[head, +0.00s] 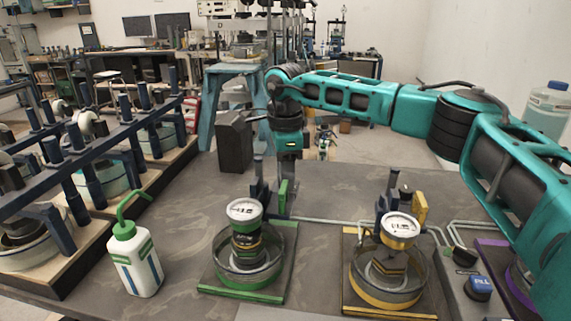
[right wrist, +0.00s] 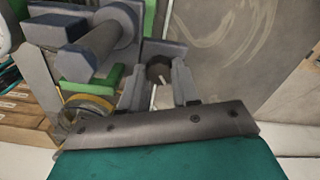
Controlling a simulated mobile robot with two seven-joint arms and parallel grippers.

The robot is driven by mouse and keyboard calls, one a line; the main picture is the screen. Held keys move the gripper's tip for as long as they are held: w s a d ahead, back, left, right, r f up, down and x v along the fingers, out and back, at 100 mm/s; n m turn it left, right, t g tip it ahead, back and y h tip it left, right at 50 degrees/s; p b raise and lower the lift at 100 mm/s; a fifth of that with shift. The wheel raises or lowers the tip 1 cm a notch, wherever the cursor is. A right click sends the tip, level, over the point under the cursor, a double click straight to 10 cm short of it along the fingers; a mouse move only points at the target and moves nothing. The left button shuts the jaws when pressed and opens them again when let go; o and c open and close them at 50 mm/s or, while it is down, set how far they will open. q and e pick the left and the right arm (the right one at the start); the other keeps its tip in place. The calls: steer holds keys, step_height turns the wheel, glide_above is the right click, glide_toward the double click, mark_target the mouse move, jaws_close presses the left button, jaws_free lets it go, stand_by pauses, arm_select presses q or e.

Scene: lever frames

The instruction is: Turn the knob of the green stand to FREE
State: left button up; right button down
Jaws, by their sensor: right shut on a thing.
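The green stand (head: 240,293) is in the middle front of the head view, with a dial-topped cylinder over a round dish and a dark post behind. My right gripper (head: 288,180) points down behind the post, beside its upright green plate (head: 283,192). In the right wrist view, my right gripper (right wrist: 160,87) is shut on a dark round knob (right wrist: 159,66), one finger on each side. A pale line shows on or just below the knob. The knob is hidden in the head view, and I cannot read any FREE label. My left gripper is not in view.
A yellow stand (head: 385,311) stands to the right, with a purple-edged base (head: 492,243) beyond. A white and green bottle (head: 135,262) stands at left, near a dark rack (head: 60,165). Thin tubing runs behind the stands. The table behind is mostly clear.

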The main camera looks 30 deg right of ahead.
steer(key=n+p, duration=0.1)
steer(key=n, duration=0.2)
steer(key=shift+r+n+p, duration=0.15)
steer(key=shift+n+p, duration=0.2)
steer(key=shift+n, duration=0.05)
steer(key=n+p, duration=0.1)
steer(key=n, duration=0.3)
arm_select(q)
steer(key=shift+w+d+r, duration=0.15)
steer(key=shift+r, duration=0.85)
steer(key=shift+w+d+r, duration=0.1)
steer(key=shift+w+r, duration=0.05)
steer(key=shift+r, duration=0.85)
arm_select(e)
steer(key=shift+n, duration=0.8)
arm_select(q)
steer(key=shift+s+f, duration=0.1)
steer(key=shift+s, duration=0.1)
arm_select(e)
steer(key=c, duration=1.1)
jaws_free()
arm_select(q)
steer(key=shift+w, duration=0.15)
arm_select(e)
step_height(320, 180, up, 13)
steer(key=shift+f, duration=0.2)
